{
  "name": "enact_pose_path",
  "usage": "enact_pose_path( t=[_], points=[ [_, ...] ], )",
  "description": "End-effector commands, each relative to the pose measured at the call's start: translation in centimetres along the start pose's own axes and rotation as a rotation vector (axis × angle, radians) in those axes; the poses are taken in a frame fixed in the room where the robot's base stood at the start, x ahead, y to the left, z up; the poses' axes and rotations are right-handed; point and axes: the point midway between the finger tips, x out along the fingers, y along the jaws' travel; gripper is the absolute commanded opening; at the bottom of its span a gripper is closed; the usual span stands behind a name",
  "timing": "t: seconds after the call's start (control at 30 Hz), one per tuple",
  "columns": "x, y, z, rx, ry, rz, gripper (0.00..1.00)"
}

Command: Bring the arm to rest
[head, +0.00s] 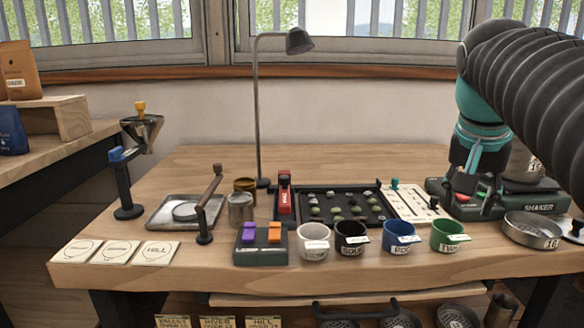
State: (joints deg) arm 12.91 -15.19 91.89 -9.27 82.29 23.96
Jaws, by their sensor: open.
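My arm comes in from the upper right of the head view. It ends in my gripper (474,197), a teal and black hand pointing down over the shaker base (538,208) at the right of the workbench. The fingers are apart and nothing shows held between them. A red part (462,197) on the shaker base shows beside the fingers; I cannot tell whether they touch it. A grey cylinder marked 15 (526,165) stands behind the gripper, partly hidden by it and the arm.
Four cups, white (313,240), black (351,240), blue (395,235) and green (446,234), line the front edge. A round sieve (532,230) lies right. A black tray (330,190) with beans and a tall lamp (257,110) stand mid-bench. Bare wood lies behind the tray.

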Motion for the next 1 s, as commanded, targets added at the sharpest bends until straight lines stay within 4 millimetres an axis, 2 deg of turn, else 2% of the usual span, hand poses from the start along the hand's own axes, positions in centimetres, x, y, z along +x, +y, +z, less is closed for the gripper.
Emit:
enact_pose_path(
  t=[0.27,0.37,0.6,0.73,0.9,1.0],
  points=[
    [1.8,-1.1,4.5,-0.136,0.010,-0.061,0.45],
    [2.9,-1.6,7.0,-0.205,0.017,-0.094,0.45],
    [7.4,-2.3,15.8,-0.423,0.051,-0.199,0.45],
    [9.9,-2.2,19.8,-0.513,0.069,-0.243,0.45],
    [11.8,-2.1,22.8,-0.577,0.085,-0.274,0.45],
    [12.3,-2.0,23.4,-0.589,0.088,-0.280,0.45]
  ],
)
